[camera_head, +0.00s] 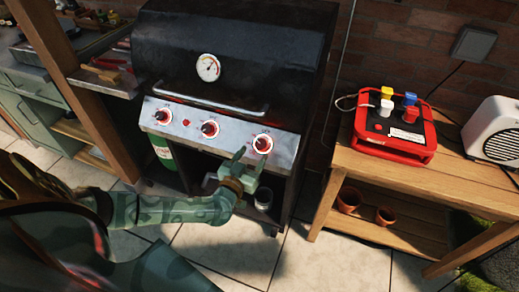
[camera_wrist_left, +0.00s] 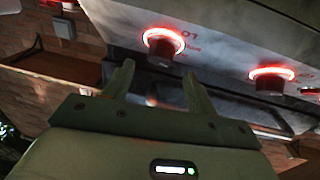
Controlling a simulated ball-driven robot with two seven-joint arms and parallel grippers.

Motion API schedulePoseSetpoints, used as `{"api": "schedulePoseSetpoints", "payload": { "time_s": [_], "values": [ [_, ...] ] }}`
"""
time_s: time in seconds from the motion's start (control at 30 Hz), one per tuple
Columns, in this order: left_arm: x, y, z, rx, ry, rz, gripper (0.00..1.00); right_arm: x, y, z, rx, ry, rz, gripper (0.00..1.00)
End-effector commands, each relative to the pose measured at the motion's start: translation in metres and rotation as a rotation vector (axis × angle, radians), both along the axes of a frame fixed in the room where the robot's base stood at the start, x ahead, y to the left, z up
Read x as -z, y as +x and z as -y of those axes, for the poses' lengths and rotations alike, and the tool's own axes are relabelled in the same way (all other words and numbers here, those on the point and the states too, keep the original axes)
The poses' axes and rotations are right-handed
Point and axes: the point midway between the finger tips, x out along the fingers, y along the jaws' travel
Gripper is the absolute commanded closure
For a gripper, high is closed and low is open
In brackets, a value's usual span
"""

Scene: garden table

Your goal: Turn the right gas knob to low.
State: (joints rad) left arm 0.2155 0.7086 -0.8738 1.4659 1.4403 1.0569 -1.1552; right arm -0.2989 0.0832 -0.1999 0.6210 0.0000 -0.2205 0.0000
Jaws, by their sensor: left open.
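The right gas knob (camera_head: 263,143) is a dark knob inside a glowing red ring, at the right end of the grill's steel front panel (camera_head: 228,137). In the left wrist view, which appears upside down, it is the nearer knob (camera_wrist_left: 165,50), beyond the fingertips. Lettering beside it is too blurred to read the setting. My left gripper (camera_head: 248,161) is open and empty, just below and left of the right knob. In the wrist view its two fingers (camera_wrist_left: 156,78) stand apart with a gap between them and the knob. My right gripper is not in view.
The middle knob (camera_head: 210,128) and left knob (camera_head: 163,115) also have red rings. A handle bar (camera_head: 210,104) runs above the panel on the closed black lid (camera_head: 240,50). A wooden table (camera_head: 345,165) with a red box (camera_head: 395,135) stands to the right.

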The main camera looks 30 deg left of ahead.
Motion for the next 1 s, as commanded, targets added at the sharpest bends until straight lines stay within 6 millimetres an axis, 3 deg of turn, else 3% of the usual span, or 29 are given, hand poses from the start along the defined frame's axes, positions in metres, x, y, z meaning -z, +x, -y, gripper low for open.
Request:
{"api": "schedulePoseSetpoints", "payload": {
  "time_s": [0.1,0.23,0.6,0.63,0.8,1.0],
  "values": [
    [0.003,0.023,-0.004,0.000,0.001,0.001,0.43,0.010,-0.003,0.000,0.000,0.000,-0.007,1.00],
    [0.002,0.039,-0.006,0.001,0.001,0.001,0.43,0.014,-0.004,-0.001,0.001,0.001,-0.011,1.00],
    [0.000,0.046,-0.007,0.000,0.000,0.000,0.43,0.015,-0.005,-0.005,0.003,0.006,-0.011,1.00],
    [0.000,0.046,-0.007,0.000,0.000,0.000,0.46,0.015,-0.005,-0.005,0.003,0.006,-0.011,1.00],
    [0.000,0.046,-0.007,0.000,0.000,0.000,0.88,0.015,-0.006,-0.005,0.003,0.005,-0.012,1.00],
    [0.000,0.046,-0.007,-0.004,-0.005,0.001,0.87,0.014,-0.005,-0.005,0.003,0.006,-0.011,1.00]
  ]
}}
